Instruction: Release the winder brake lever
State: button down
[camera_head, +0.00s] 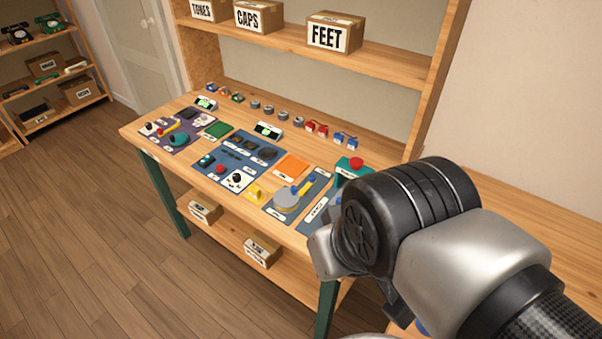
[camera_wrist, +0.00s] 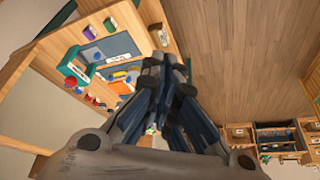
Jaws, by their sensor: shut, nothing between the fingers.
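A winder with a grey round drum and a yellow lever with a blue end (camera_head: 303,188) sits on a dark blue mat (camera_head: 275,211) at the right part of the workbench. It also shows in the wrist view as a small yellow and blue shape (camera_wrist: 120,75). I cannot read the lever's brake position. My gripper (camera_wrist: 169,62) is shut and empty in the wrist view, its fingers apart from the winder. In the head view my arm hides most of the gripper.
A green box with a red button (camera_head: 356,163) stands just behind the winder, near my arm. An orange mat (camera_head: 291,167), a blue parts mat (camera_head: 212,171) and a purple mat (camera_head: 172,141) lie to the left. A shelf (camera_head: 290,43) with labelled boxes overhangs the back.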

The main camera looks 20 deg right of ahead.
jog(key=w+d+n+g+h+p, duration=0.1)
jog(key=w+d+n+p, duration=0.15)
jog(key=w+n, duration=0.65)
jog(key=w+d+n+h+p, duration=0.15)
jog(key=w+d+n, duration=0.3)
jog(key=w, duration=0.75)
jog(key=w+d+f+n+p, duration=0.2)
jog(key=w+f+n+p, duration=0.1)
jog(key=w+f+n, duration=1)
notch_tip(320, 180, down, 3)
jog(key=shift+d+r+n, duration=0.1)
jog(key=shift+d+n, duration=0.2)
jog(key=shift+n, duration=0.35)
jog(key=shift+w, duration=0.1)
